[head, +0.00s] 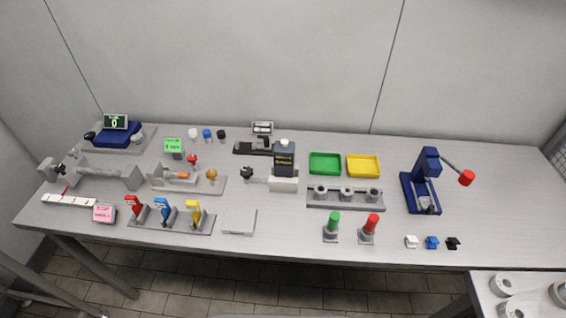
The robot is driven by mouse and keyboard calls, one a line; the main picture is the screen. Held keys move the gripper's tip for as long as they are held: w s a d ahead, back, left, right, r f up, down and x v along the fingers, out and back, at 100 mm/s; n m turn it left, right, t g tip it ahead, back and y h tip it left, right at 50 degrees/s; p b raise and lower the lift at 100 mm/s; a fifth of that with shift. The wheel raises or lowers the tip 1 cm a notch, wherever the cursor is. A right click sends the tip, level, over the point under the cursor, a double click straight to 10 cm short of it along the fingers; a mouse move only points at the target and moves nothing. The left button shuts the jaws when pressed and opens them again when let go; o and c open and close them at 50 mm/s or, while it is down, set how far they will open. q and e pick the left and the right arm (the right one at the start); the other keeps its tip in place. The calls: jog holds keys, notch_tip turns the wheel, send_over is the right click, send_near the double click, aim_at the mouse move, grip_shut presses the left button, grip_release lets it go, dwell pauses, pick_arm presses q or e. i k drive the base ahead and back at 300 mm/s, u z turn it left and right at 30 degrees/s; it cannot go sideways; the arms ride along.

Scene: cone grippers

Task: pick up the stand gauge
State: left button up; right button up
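No thing here is labelled as the stand gauge, and I cannot tell for certain which it is. A dark upright instrument (284,158) on a light grey block base (284,184) stands near the middle of the bench, with a pale knob on top. A green-handled piece (334,222) and a red-handled piece (371,225) stand upright on small grey bases at the front, right of centre. Red (133,206), blue (162,209) and yellow (193,210) gauge-like tools stand in a grey rack at the front left. Neither of my grippers is in view.
The grey bench (500,200) is clear at right. A green tray (325,164) and yellow tray (363,167) lie behind a grey block with round holders (345,203). A blue press-like device (420,192) has a red-ended lever. A blue scale (116,135) stands back left.

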aim_at(284, 158)
jog(key=z, duration=0.4)
jog(key=k, duration=1.15)
jog(key=z, duration=1.05)
jog(key=i, duration=0.85)
jog(key=u, duration=0.7)
